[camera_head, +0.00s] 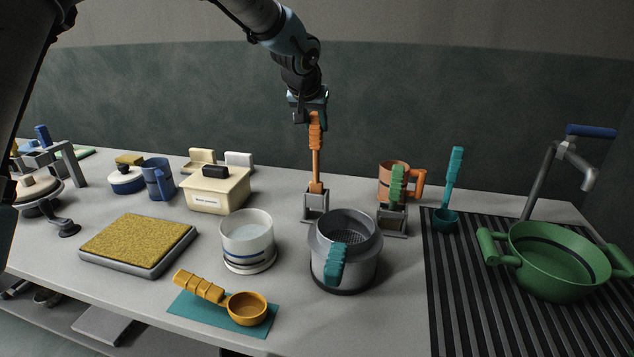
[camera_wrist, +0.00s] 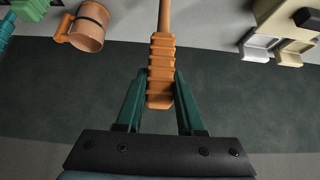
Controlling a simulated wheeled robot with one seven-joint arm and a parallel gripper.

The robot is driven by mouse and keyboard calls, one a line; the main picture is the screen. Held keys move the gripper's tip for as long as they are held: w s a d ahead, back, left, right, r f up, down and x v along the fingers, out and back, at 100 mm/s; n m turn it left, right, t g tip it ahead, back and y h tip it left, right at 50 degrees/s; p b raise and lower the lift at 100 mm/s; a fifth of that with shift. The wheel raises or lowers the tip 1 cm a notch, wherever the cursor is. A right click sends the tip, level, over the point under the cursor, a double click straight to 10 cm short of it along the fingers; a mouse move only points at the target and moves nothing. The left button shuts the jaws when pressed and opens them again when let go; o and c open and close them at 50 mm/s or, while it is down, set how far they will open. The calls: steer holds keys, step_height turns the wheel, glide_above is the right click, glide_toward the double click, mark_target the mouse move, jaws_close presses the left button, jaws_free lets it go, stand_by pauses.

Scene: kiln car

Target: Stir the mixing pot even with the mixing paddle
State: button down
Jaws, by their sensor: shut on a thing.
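The orange tool, which looks like the mixing paddle (camera_head: 316,160), hangs upright with its ribbed handle up. Its lower end meets a small grey holder (camera_head: 316,204); I cannot tell whether it is still seated there. My gripper (camera_head: 312,114) is shut on the top of the handle; in the wrist view the ribbed handle (camera_wrist: 161,65) lies between the two green fingers. A clear-walled round pot (camera_head: 247,235) with pale contents stands left of the holder. A dark grey pot (camera_head: 345,262) with a mesh inside and a teal handle stands to its front right. Which is the mixing pot is unclear.
A second grey holder (camera_head: 392,218) has a green-handled tool, with an orange mug (camera_head: 393,178) behind. A yellow-topped tray (camera_head: 138,240), a cream box (camera_head: 216,188) and an orange scoop (camera_head: 245,308) lie left and front. A green basin (camera_head: 555,268) sits right on black ribs.

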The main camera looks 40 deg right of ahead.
mark_target(316, 113)
steer(key=shift+r, duration=0.15)
steer(key=shift+r+p, duration=1.1)
steer(key=shift+r, duration=0.65)
steer(key=shift+r+p, duration=1)
steer(key=shift+r, duration=0.6)
